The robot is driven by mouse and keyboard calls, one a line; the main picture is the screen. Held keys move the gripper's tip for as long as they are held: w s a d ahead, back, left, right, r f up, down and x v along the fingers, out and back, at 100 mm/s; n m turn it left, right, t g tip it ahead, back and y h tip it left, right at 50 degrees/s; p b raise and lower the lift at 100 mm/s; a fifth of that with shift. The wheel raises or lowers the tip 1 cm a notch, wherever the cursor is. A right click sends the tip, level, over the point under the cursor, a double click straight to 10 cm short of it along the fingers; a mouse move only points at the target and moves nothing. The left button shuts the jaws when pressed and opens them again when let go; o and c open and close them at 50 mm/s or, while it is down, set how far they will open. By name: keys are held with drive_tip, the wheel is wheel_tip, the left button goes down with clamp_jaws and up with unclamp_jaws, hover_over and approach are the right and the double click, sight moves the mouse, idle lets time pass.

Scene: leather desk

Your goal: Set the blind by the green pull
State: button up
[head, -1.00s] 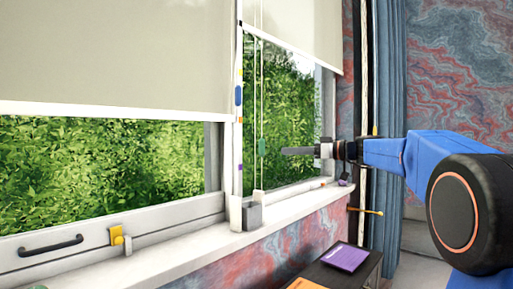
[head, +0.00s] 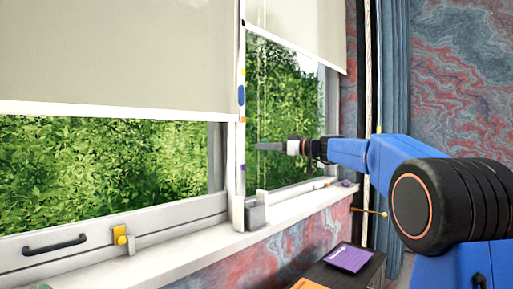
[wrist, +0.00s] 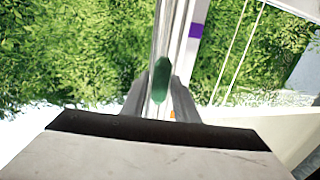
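The green pull (wrist: 161,80) hangs upright on its thin cord. In the wrist view it shows between the two fingers of my gripper (wrist: 160,92), with a narrow gap at the sides. The fingers look open; whether either one touches the pull cannot be told. In the head view my gripper (head: 268,146) reaches left in front of the window and covers the pull. The right blind (head: 300,32) hangs partway down, its lower edge near the top of the window. The left blind (head: 110,60) hangs lower.
Coloured marks, including a blue one (head: 241,95), line the white window post. A small grey box (head: 255,215) stands on the sill (head: 200,245). A yellow-mounted latch (head: 121,238) and dark handle (head: 55,243) are at lower left. A blue curtain (head: 389,100) hangs at right.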

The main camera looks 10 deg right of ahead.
drive_tip(key=shift+x, duration=2.2)
clamp_jaws()
